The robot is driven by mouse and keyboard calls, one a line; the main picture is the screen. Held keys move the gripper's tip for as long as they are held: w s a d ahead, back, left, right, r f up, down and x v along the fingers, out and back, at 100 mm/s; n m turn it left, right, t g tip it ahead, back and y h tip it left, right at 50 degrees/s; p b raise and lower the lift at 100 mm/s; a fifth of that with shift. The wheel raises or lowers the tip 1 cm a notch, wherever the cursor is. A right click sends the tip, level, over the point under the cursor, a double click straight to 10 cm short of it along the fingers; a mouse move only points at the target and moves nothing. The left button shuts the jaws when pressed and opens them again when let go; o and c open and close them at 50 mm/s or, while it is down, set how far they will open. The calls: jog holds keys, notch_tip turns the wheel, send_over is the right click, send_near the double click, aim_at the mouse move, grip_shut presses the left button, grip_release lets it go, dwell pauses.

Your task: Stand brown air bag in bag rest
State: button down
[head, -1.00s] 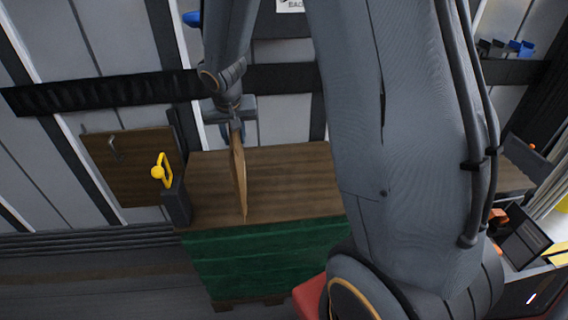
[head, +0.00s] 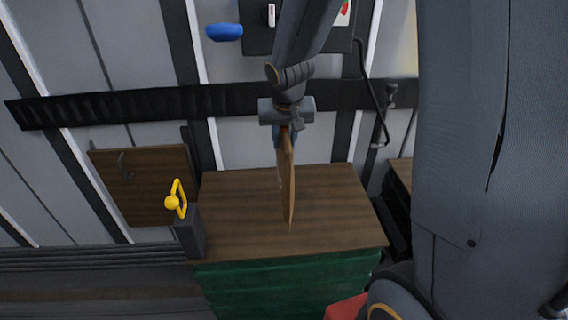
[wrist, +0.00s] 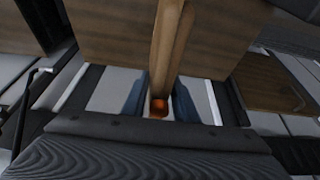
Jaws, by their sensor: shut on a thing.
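The brown air bag (head: 288,190) is a thin tan slab seen nearly edge-on, hanging upright in front of or over the wooden top of a green-sided box. My gripper (head: 283,138) is shut on its upper end. In the wrist view, the bag (wrist: 173,42) runs away from between the blue fingers of my gripper (wrist: 158,103), and an orange fitting (wrist: 158,107) shows at its near end. Whether the bag's lower tip touches the box top cannot be told. I cannot make out a bag rest for certain.
The green-sided box (head: 290,285) has a bare wooden top (head: 240,200). A grey post (head: 188,236) with a yellow handle (head: 176,200) stands at its left corner. A brown panel (head: 145,190) is behind left. A blue object (head: 224,32) and a crank (head: 382,115) are on the wall.

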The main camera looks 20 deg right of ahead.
jog(key=shift+f+b, duration=0.5)
jog(key=shift+f, duration=2.1)
jog(key=c, duration=1.4)
grip_release()
